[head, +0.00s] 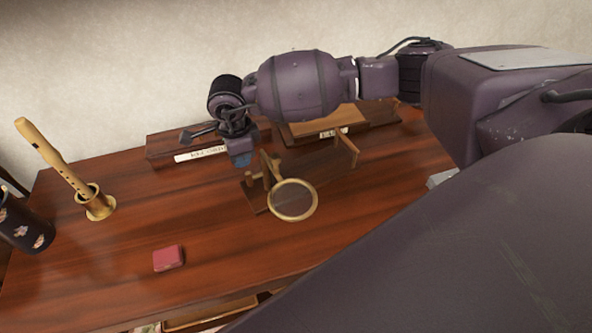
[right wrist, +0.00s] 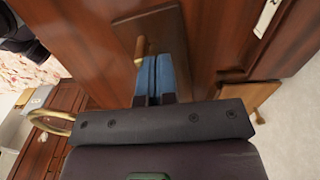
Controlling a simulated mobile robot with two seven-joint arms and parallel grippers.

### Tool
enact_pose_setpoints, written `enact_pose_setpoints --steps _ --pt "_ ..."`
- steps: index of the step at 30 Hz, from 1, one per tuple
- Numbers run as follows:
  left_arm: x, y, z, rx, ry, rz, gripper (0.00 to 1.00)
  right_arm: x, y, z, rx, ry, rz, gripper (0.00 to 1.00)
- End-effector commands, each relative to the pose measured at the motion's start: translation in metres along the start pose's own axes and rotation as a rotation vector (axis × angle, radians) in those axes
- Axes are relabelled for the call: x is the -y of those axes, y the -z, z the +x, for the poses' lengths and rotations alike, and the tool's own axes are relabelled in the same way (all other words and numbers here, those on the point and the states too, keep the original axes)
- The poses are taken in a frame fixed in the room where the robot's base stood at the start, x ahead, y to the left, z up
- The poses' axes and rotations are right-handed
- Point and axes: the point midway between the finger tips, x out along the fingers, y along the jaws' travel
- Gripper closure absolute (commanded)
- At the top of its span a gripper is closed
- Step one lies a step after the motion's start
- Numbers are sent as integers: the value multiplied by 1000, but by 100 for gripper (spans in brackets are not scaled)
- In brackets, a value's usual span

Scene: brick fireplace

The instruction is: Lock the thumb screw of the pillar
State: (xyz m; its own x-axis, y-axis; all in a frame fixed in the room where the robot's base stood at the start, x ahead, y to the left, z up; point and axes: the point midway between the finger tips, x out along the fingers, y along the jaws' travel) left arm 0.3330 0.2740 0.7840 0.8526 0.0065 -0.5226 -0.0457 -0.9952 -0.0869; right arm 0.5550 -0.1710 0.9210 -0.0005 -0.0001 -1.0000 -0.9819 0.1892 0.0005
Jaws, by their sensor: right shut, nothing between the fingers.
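A small wooden stand with a dark base (head: 318,174) is on the desk, with a round brass-rimmed lens (head: 293,200) at its front. A slim wooden pillar (head: 268,168) rises near its left end, with a short peg-like knob (head: 249,176) beside it. My right gripper (head: 243,162) is just above and behind this left end, shut and empty. In the right wrist view its blue fingertips (right wrist: 153,76) are together, close beside a brass-coloured peg (right wrist: 140,50); I cannot tell whether they touch. Which part is the thumb screw is unclear. My left gripper is out of view.
A flute (head: 52,155) stands in a brass holder (head: 97,205) at left, near a dark decorated cup (head: 22,224). A red block (head: 168,258) lies at the front. Labelled wooden boxes (head: 170,143) stand against the wall.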

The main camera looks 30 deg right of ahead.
Motion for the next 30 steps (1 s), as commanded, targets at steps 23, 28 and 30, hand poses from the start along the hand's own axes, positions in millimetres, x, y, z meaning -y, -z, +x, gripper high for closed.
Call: enact_pose_setpoints --steps 23,28,30 --pt "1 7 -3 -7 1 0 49 -12 0 1 0 0 0 100" --pt "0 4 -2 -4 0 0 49 -12 0 5 0 0 0 100" --pt "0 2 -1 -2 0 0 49 -12 0 8 0 -1 0 100"
